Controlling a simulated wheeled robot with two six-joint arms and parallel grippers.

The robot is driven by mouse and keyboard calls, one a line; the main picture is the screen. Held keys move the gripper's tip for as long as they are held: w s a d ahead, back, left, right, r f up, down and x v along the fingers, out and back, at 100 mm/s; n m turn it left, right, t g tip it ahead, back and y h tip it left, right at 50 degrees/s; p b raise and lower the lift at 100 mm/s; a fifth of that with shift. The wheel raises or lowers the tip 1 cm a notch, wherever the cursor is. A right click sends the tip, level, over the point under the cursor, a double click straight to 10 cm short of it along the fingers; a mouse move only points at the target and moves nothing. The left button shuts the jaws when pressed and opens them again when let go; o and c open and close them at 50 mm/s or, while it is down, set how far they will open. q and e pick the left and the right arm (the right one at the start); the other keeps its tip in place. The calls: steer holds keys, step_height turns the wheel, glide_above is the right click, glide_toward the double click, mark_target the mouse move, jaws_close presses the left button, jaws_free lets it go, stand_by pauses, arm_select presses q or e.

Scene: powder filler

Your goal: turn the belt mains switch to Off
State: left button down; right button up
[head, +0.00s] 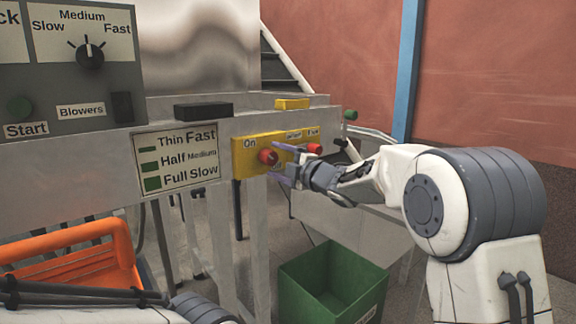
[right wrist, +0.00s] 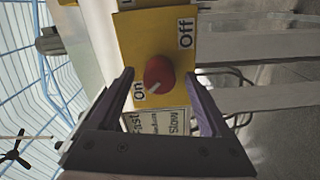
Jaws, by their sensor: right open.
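The belt mains switch is a red rotary knob (head: 268,157) on a yellow plate (head: 245,168) on the machine's side. My right gripper (head: 276,163) is open in front of the plate. In the right wrist view its fingertips (right wrist: 159,78) lie to either side of the knob, with gaps visible; contact is not seen. My left gripper is not in view.
A second red knob (head: 315,149) sits just right on the yellow panel. A Thin/Half/Full sign (head: 178,160) is to the left. A green bin (head: 330,285) stands below, an orange frame (head: 75,262) at lower left. A control box (head: 70,70) is at upper left.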

steer(key=v, duration=0.9)
steer(key=shift+s, duration=0.15)
steer(key=shift+d, duration=0.1)
